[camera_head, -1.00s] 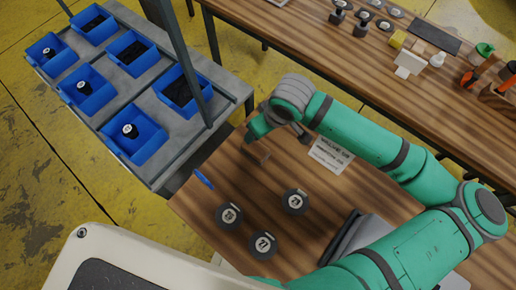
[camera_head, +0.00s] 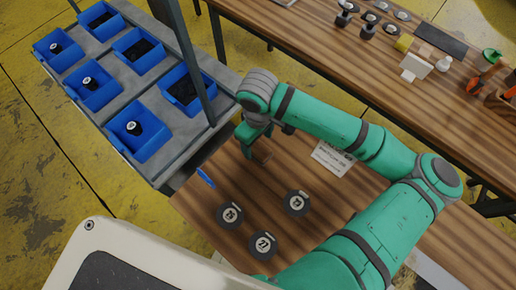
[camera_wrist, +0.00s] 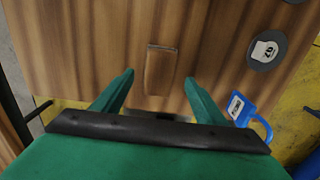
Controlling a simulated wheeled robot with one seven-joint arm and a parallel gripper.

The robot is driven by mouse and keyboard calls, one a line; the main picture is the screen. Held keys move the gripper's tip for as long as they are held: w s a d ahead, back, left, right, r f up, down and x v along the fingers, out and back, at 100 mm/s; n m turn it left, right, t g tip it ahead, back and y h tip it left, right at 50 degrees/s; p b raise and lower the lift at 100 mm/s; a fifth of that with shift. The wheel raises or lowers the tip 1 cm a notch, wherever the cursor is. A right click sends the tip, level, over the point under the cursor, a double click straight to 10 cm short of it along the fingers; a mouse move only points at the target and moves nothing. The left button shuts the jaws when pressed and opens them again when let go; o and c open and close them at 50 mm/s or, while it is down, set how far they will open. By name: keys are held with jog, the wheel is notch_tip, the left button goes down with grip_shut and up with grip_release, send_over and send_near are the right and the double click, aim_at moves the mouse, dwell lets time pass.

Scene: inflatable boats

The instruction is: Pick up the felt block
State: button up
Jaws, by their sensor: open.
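A small brown block (camera_wrist: 161,71), which I take to be the felt block, sits on the striped wooden table. In the wrist view it lies ahead of my gripper (camera_wrist: 157,82), in line with the gap between the two green fingers. The fingers are apart and nothing is held. Whether the fingertips reach down beside the block is hard to tell. In the head view the block (camera_head: 262,156) shows just beside my gripper (camera_head: 250,144), partly hidden by it.
Several black numbered discs (camera_head: 263,244) lie on the near table. A blue tag (camera_head: 205,178) lies at its left edge and a printed sheet (camera_head: 332,158) behind. A grey cart (camera_head: 107,108) with blue bins stands left. A second table (camera_head: 300,42) holds tools.

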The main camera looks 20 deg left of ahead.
aim_at(258, 147)
jog(key=shift+f, duration=2.4)
jog(key=shift+c, duration=0.6)
jog(key=c, duration=1)
jog(key=shift+w, duration=0.1)
jog(key=shift+c, duration=0.2)
jog(key=shift+r, duration=0.1)
